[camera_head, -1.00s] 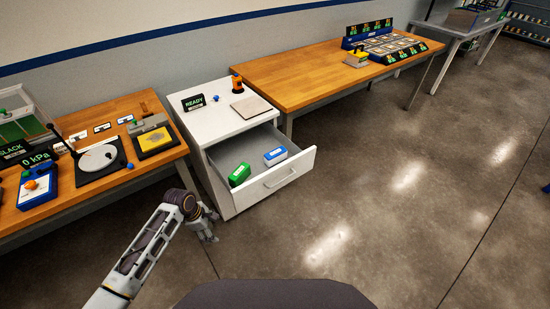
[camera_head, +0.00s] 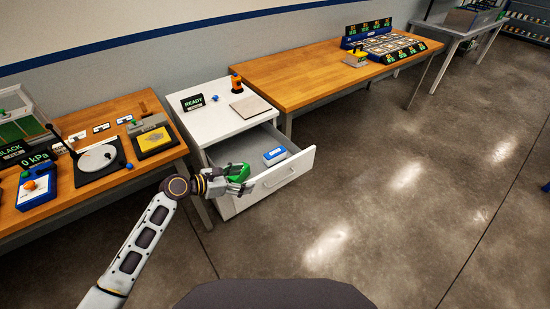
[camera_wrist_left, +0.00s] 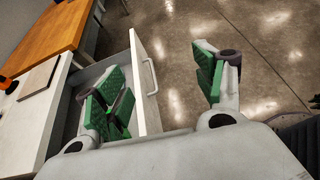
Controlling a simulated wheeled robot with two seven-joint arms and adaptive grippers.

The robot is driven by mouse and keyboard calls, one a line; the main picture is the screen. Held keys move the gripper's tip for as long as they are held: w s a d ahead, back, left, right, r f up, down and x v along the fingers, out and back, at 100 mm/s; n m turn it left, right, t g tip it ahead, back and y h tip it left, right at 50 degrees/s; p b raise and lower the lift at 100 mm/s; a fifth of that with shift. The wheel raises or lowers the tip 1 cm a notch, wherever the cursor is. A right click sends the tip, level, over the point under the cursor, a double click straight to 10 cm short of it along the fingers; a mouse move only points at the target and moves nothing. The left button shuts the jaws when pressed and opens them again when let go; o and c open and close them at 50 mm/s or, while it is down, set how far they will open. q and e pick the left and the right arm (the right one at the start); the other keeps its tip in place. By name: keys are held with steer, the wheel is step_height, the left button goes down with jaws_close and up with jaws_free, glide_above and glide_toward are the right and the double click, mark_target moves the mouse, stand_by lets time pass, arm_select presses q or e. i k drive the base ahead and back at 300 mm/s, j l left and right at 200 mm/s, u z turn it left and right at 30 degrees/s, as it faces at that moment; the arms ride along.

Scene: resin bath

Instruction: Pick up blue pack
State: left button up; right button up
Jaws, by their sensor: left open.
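The blue pack (camera_head: 275,156), blue with a white top, lies in the open white drawer (camera_head: 296,172), towards its right side. My left gripper (camera_head: 240,180) is open at the drawer's front left, to the left of the blue pack and apart from it. The drawer front (camera_wrist_left: 143,85) shows between the fingers there, and I cannot make out the blue pack. My right gripper is not in view.
The green pack's spot in the drawer is now covered by my gripper. The white cabinet top (camera_head: 228,122) holds a READY sign (camera_head: 193,102), an orange device (camera_head: 236,83) and a flat plate (camera_head: 251,106). Wooden tables stand on both sides. The floor (camera_head: 400,210) at right is clear.

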mark_target(276, 156)
steer(key=i, duration=1)
